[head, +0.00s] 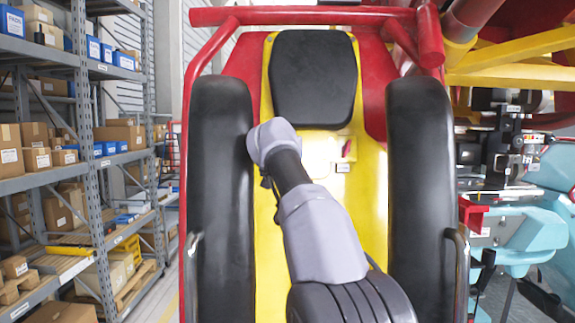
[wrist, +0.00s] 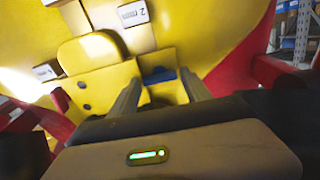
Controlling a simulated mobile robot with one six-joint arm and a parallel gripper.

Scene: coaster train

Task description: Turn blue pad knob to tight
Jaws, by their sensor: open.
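A dark blue part (wrist: 160,77), likely the blue pad knob, shows in the wrist view against the yellow seat shell. It is small and partly hidden by the fingers, so its turn position cannot be read. My gripper (wrist: 158,80) is open, with one grey finger on each side of the blue part. I cannot tell whether the fingers touch it. In the head view my arm reaches up over the yellow seat (head: 345,205), and its bent wrist end is near the left black restraint. My gripper and the blue part are hidden there.
Black padded restraints stand on the left (head: 221,190) and right (head: 421,180) of the seat, below a black headrest (head: 314,78). A red frame (head: 310,15) surrounds them. In the wrist view a yellow block (wrist: 95,55) is beside the fingers. Shelves with boxes (head: 40,160) stand left.

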